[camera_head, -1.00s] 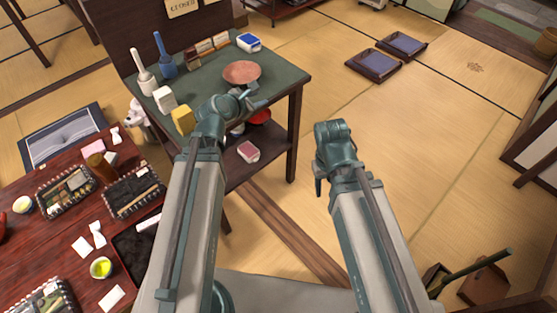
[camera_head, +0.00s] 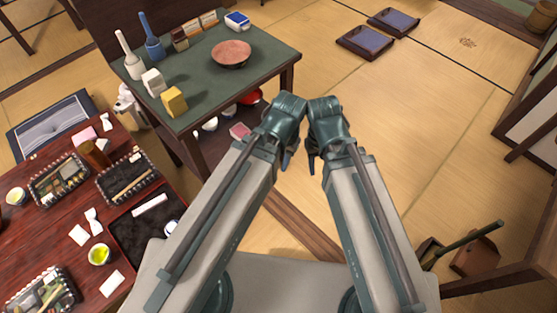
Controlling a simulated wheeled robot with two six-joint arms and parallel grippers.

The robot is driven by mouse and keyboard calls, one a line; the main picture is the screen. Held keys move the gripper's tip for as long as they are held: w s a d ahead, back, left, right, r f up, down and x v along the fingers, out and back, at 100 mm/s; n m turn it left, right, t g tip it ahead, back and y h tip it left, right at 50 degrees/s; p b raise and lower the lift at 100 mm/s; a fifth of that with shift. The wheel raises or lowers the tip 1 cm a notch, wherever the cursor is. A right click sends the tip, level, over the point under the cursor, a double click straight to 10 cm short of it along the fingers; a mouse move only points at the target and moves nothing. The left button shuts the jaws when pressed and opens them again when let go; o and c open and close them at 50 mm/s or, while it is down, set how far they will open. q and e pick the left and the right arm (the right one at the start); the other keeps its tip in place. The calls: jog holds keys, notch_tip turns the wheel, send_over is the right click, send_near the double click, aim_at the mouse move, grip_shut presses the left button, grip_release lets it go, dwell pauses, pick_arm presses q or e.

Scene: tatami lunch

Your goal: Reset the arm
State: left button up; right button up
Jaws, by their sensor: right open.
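My left arm comes in from the lower left and its wrist bends down near the picture's middle. Its left gripper (camera_head: 285,160) shows only as a small dark piece below the wrist, so its jaws cannot be made out. My right arm stands beside it, with the wrists close together. The right gripper (camera_head: 312,162) hangs down below its wrist, open, with no object seen in it. Both are over the tatami floor (camera_head: 430,150), to the right of the green-topped table (camera_head: 205,95).
A dark red table (camera_head: 60,225) with lunch boxes is at lower left. A wooden box (camera_head: 476,256) stands at lower right.

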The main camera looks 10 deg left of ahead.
notch_tip(320, 180, up, 16)
jog(key=p, duration=1.6)
jog(key=shift+a+r, duration=0.1)
